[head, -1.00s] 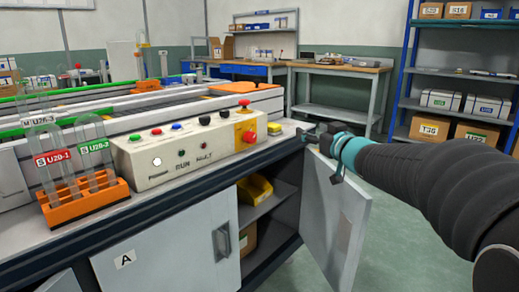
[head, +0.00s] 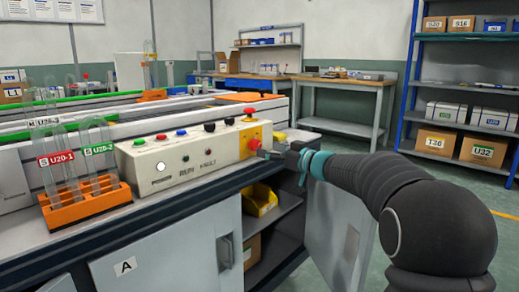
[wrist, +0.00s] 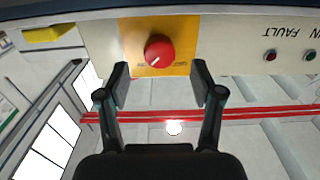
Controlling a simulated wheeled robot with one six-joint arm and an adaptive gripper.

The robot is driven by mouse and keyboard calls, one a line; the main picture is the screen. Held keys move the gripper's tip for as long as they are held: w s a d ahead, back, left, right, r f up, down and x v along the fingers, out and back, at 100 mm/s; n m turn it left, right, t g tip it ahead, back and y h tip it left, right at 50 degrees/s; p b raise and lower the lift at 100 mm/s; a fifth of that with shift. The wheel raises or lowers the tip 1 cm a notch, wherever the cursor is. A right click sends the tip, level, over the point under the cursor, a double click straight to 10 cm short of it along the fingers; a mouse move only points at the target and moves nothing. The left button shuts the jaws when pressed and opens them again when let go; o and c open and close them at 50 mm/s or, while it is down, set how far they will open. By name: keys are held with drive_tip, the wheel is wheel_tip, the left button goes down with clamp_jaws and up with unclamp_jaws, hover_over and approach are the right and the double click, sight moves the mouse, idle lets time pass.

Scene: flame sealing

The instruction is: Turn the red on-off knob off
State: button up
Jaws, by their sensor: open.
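The red on-off knob (head: 254,145) sits on a yellow plate at the right end of the front face of the cream control panel (head: 170,169). In the wrist view the knob (wrist: 159,51) is round and red with a white pointer line slanting to its lower left. The small lettering beside it is too small to read. My gripper (wrist: 160,85) is open and empty, its two fingers apart on either side of the knob and a little short of it. In the head view my gripper (head: 272,154) is just right of the knob, pointing at it.
A red push button (head: 249,109) stands on the panel's top above the knob. An orange rack (head: 86,208) with glass tubes stands to the left. Below, an open cabinet holds a yellow bin (head: 262,200), and its open door (head: 338,236) is under my arm.

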sight(255, 145)
drive_tip(key=shift+x, duration=2.45)
drive_tip(key=c, duration=1.1)
